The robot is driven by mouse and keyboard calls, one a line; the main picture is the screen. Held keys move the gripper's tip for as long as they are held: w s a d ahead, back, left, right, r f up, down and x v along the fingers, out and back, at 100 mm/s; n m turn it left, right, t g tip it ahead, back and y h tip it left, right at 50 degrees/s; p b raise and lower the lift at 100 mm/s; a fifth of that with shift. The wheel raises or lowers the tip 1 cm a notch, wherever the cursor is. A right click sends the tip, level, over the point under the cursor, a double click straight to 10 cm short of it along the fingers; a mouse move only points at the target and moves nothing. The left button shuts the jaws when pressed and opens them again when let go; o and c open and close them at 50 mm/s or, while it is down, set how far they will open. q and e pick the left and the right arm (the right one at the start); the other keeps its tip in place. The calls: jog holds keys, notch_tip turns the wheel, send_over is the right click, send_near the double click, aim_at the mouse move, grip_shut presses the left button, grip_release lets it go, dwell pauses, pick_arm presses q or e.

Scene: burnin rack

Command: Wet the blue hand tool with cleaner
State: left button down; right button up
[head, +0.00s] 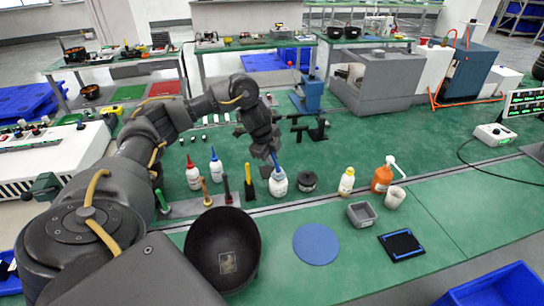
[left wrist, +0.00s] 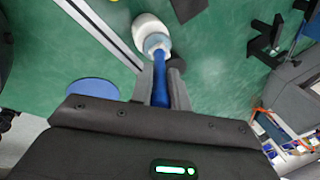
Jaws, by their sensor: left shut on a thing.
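My left gripper (head: 272,150) is shut on the upright blue hand tool (head: 275,160), above a white bottle (head: 278,183). In the left wrist view, the blue hand tool (left wrist: 160,85) lies between the two fingers (left wrist: 160,92). Its far end meets the mouth of the white bottle (left wrist: 150,32), at a pale blue-grey collar. I cannot tell how far the tip goes inside. My right gripper is not in view.
Other upright tools, one yellow (head: 248,183), stand left of the bottle. A black round pot (head: 307,181), a yellow-capped bottle (head: 346,181) and an orange bottle (head: 381,180) stand right. A black bowl (head: 222,248) and blue disc (head: 316,244) lie in front.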

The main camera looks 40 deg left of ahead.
pick_arm(q)
jog(key=shift+f+b, duration=0.3)
jog(key=shift+f, duration=0.45)
dwell(0.4)
jog(key=shift+p, duration=0.3)
dwell(1.5)
notch_tip(320, 180, up, 7)
jog(key=p, duration=0.7)
jog(key=shift+r+p, duration=0.1)
jog(key=shift+p, duration=0.25)
dwell(0.6)
